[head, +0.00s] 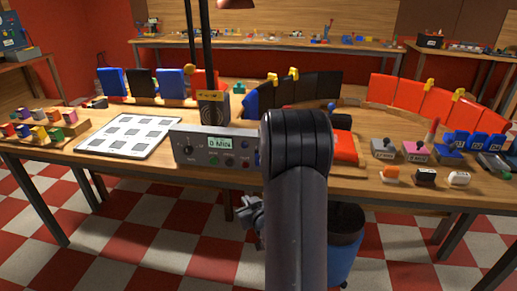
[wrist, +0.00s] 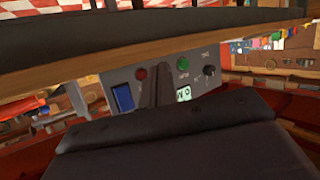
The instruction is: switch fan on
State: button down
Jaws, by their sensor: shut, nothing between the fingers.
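A grey control box (head: 215,148) stands at the table's front edge in the head view, with a black knob (head: 187,149) and a display (head: 219,143) that seems to read 0 M/s. In the wrist view the box appears upside down, with a blue switch (wrist: 122,97), a red button (wrist: 141,74), a green button (wrist: 183,63) and a knob (wrist: 209,71). My gripper (wrist: 158,72) is shut and empty, pointing toward the box face between the blue switch and the display. Contact cannot be told. In the head view my gripper (head: 247,213) shows below the table edge, partly behind my arm. No fan is clearly identifiable.
A white sheet with grey squares (head: 130,136) lies left of the box, with small coloured blocks (head: 38,130) beyond it. Black panels (head: 300,90) and red panels (head: 425,98) stand behind. Small switch boxes (head: 417,151) are at right. The floor before the table's left part is clear.

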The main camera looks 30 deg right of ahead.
jog(key=d+r, duration=0.1)
jog(key=d+r+m+t+p, duration=0.1)
jog(key=shift+d+r+t+h, duration=0.2)
jog(key=shift+d+t+h, duration=0.1)
jog(key=shift+d+h, duration=0.1)
jog(key=shift+w+r+p, duration=0.1)
jog(key=shift+p, duration=0.2)
jog(key=w+d+r+p, duration=0.3)
jog(key=w+d+p, duration=0.1)
jog(key=w+d, duration=0.1)
jog(key=shift+w+d+r, duration=0.2)
jog(key=shift+w+r, duration=0.1)
dwell(2.0)
jog(key=shift+w+d+r, duration=0.2)
jog(key=shift+w+d, duration=0.05)
